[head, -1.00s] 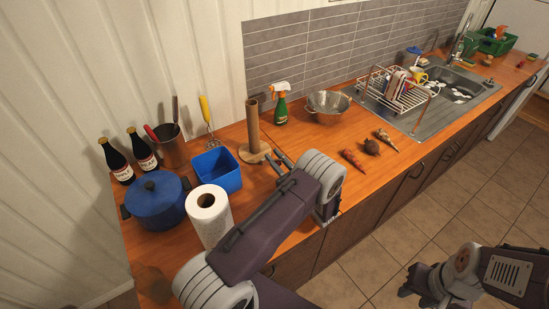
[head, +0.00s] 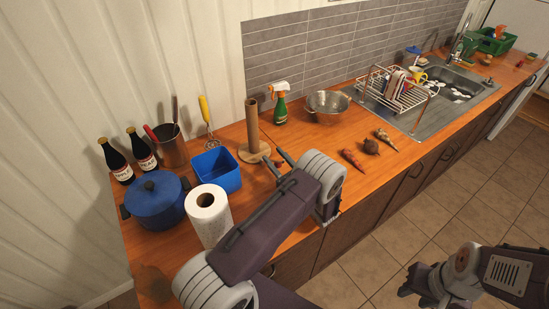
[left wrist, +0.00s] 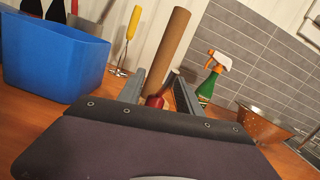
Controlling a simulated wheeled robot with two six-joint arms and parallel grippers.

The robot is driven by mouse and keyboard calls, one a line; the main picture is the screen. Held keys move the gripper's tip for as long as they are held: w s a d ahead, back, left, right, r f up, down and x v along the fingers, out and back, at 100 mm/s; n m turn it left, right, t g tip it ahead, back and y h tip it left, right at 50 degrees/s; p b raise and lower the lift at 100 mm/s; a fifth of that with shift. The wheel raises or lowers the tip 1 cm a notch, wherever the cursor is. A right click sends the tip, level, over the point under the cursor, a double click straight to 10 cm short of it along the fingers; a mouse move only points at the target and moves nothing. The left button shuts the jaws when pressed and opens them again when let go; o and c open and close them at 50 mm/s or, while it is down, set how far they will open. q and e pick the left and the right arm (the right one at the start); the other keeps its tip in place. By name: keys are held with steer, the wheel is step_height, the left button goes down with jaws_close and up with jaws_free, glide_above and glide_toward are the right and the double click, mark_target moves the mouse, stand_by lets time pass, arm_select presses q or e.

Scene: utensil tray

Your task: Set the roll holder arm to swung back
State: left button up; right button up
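The roll holder (head: 254,128) stands on the counter, with a brown upright tube on a round wooden base. It also shows in the left wrist view (left wrist: 167,50). My left gripper (head: 277,160) is low in front of it. In the left wrist view its two fingers (left wrist: 158,92) are spread. A red-ended piece (left wrist: 155,101) with a thin shaft shows between them, in front of the tube; it may be the holder's arm. I cannot tell whether a finger touches it. My right gripper (head: 422,285) hangs over the floor, away from the holder.
A blue bin (head: 217,171), paper towel roll (head: 208,215) and blue pot (head: 156,199) stand left of the holder. A spray bottle (head: 280,108) and colander (head: 328,106) are behind and right. Several vegetables (head: 371,147) lie to the right. Some counter between is clear.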

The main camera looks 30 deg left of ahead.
arm_select(q)
steer(key=shift+d+r, duration=0.1)
steer(key=shift+d, duration=0.05)
steer(key=shift+s+d, duration=0.1)
steer(key=b+v, duration=0.2)
steer(key=v, duration=0.6)
steer(key=shift+d, duration=0.15)
steer(key=shift+s+d, duration=0.2)
steer(key=shift+d, duration=0.1)
